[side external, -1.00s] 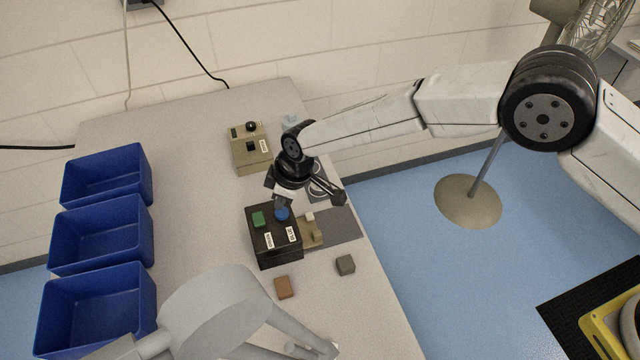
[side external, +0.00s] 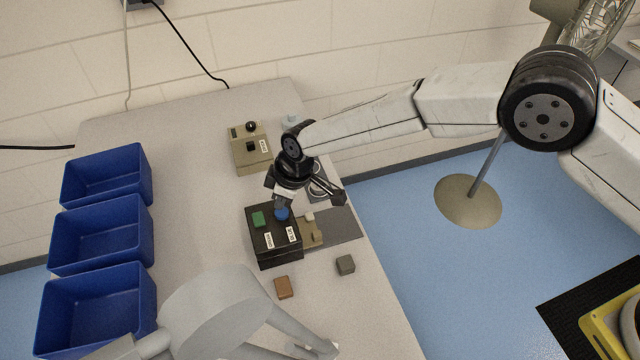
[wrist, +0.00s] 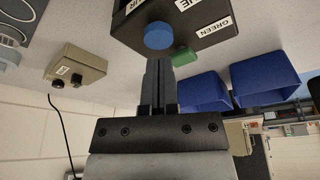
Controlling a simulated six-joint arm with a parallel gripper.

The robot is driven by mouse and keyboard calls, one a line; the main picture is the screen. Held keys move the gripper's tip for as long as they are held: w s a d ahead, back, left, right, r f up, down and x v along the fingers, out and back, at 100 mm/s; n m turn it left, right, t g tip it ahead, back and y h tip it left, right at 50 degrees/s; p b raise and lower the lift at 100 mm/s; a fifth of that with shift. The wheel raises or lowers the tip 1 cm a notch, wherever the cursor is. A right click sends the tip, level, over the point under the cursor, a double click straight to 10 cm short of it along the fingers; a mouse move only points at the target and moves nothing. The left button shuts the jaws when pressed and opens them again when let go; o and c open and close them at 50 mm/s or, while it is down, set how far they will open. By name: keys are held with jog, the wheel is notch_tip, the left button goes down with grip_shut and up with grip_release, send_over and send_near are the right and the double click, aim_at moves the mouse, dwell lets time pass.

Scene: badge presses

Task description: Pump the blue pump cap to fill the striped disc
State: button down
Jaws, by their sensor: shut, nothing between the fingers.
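In the wrist view the round cap (wrist: 158,36) and the green button (wrist: 184,57) stand on the labelled black box (wrist: 205,30). One label reads GREEN; the others are partly cut off. My gripper (side external: 281,204) points down at the cap with its fingers together and empty. In the wrist view the fingertips (wrist: 159,62) lie right at the cap's edge; I cannot tell whether they touch it. I cannot make out a striped disc.
A beige box with black knobs (side external: 249,160) stands farther back. A tan fixture (side external: 313,235) sits right of the black box. A brown block (side external: 284,287) and a grey block (side external: 346,265) lie in front. Several blue bins (side external: 100,240) line the left side.

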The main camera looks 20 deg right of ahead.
aim_at(282, 212)
jog(key=shift+f, duration=1.6)
dwell(1.9)
jog(key=shift+r, duration=4.1)
jog(key=shift+d, duration=0.1)
jog(key=shift+w+d+r, duration=0.1)
jog(key=shift+d+r, duration=0.05)
jog(key=shift+d, duration=0.15)
jog(key=s+d+r+m+h, duration=0.1)
jog(key=s+d+r+m, duration=0.2)
jog(key=d, duration=0.9)
jog(key=s+d+r+m+h, duration=0.1)
jog(key=d+r+m, duration=0.25)
jog(key=d, duration=0.85)
jog(key=s+d+r+m+h, duration=0.1)
jog(key=s+d+m, duration=0.4)
jog(key=s+d, duration=1)
jog(key=shift+s+r+t, duration=0.35)
jog(key=shift+s+t, duration=0.05)
jog(key=shift+s, duration=0.2)
